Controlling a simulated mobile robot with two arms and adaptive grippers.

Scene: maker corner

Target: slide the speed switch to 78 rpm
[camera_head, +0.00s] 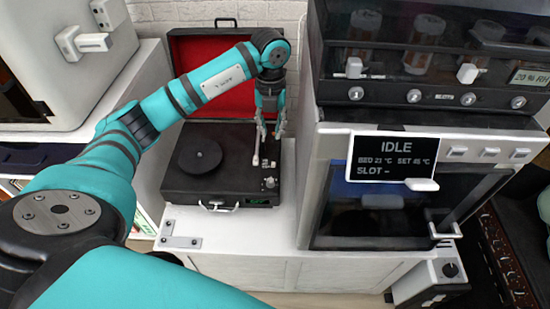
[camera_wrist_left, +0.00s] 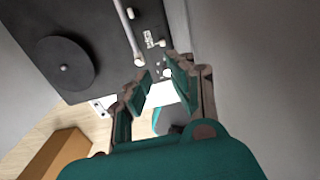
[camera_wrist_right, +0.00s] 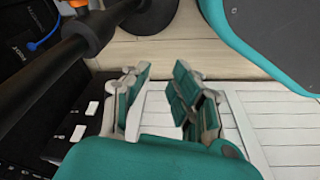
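The record player (camera_head: 225,188) is a black open case with a red-lined lid (camera_head: 220,75), on a white cabinet. Its round black platter (camera_head: 200,155) is at the left, and it also shows in the left wrist view (camera_wrist_left: 60,65). A pale tonearm (camera_wrist_left: 130,25) runs beside the platter. A small control plate with pale marks (camera_wrist_left: 150,40) lies right of the tonearm; I cannot read the switch setting. My left gripper (camera_head: 270,130) hangs over the right part of the deck; in the left wrist view (camera_wrist_left: 160,85) its fingers are apart and empty. My right gripper (camera_wrist_right: 160,90) is open and empty, away from the player.
A white-framed machine with an IDLE display (camera_head: 392,160) stands close right of the player. A white cabinet top (camera_head: 250,225) lies in front of the player. A white-grey machine (camera_head: 70,60) stands at the left.

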